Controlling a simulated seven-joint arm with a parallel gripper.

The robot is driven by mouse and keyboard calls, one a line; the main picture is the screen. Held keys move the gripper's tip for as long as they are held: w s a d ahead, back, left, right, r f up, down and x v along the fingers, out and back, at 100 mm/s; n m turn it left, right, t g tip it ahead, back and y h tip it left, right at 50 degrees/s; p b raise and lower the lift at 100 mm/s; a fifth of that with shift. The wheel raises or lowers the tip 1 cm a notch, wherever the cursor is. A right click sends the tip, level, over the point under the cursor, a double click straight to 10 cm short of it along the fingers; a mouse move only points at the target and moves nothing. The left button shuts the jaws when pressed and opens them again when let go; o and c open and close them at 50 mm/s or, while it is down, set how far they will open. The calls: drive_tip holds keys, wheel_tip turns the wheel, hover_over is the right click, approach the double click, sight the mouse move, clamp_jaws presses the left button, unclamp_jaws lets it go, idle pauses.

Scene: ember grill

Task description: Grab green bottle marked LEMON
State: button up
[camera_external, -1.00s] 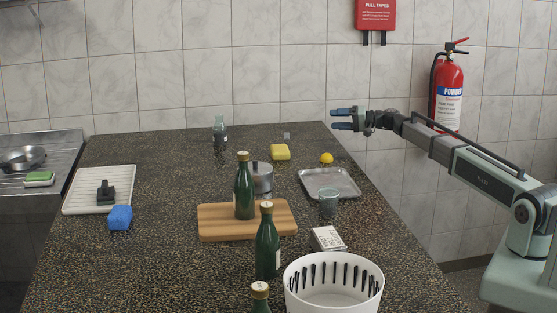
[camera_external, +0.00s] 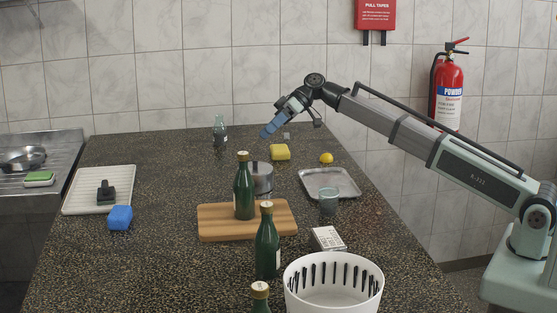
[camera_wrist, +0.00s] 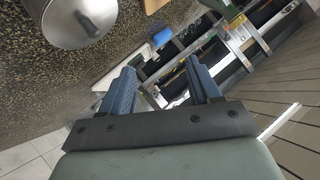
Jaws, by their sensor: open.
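Three green bottles with tan caps show in the external view. One green bottle (camera_external: 244,190) stands upright on the wooden cutting board (camera_external: 215,222). A second green bottle (camera_external: 267,247) stands in front of the board, beside the white basket. A third green bottle (camera_external: 261,305) is cut off by the bottom edge. Pale labels show in part, but I cannot read LEMON on any. My gripper (camera_external: 270,130) is open and empty, above the back of the counter, apart from all bottles. Its blue fingers also show in the wrist view (camera_wrist: 163,85).
A metal pot (camera_external: 262,178) stands right behind the board; it is also large in the wrist view (camera_wrist: 80,20). A tray (camera_external: 345,180), a glass (camera_external: 328,202), a white box (camera_external: 327,239) and a white basket (camera_external: 300,297) stand to the right. The counter's left front is clear.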

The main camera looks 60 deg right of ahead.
drive_tip(key=s+a+r+n+g+h, duration=0.1)
drive_tip(key=s+a+r+n+g, duration=0.15)
drive_tip(key=s+a, duration=0.4)
drive_tip(key=s+a+r+n+g+h, duration=0.2)
drive_tip(key=s+a+n, duration=0.1)
drive_tip(key=a, duration=0.7)
drive_tip(key=n+t+h, duration=0.1)
drive_tip(key=n+h, duration=0.3)
approach(266, 208)
drive_tip(key=x, duration=0.7)
drive_tip(key=shift+w+d+f, duration=0.15)
drive_tip(key=shift+w+d, duration=0.1)
drive_tip(key=shift+s+a+x, duration=0.15)
drive_tip(key=shift+x, duration=1.15)
drive_tip(key=shift+s+a+x, duration=0.1)
drive_tip(key=shift+x, duration=1.25)
clamp_jaws()
